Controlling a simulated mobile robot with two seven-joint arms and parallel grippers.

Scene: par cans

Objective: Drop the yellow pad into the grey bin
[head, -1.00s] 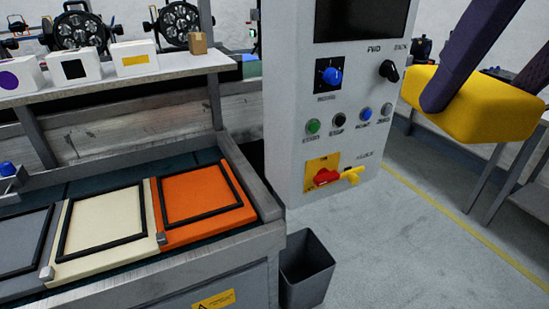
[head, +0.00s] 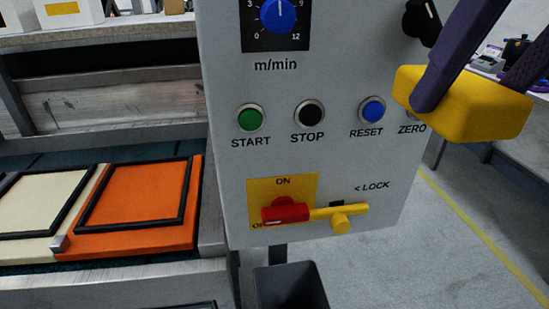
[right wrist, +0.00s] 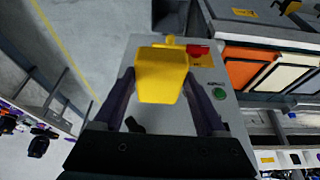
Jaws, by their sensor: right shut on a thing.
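The yellow pad (head: 475,112) is a thick, rounded block at the upper right of the head view, held in the air. My right gripper (head: 462,92) is shut on it, with purple fingers on its sides. The pad (right wrist: 161,75) also shows between the fingers in the right wrist view. The grey bin (head: 290,287) stands on the floor below the control box, cut off by the bottom edge of the head view. The pad is above and to the right of the bin, apart from it. The bin's inside bottom is hidden. My left gripper is not in view.
The control box (head: 310,160) with buttons, a dial and a red-yellow switch (head: 305,212) hangs left of the pad, close in the picture. A bench with an orange framed panel (head: 135,215) is at left. Grey floor (head: 410,260) is clear at right.

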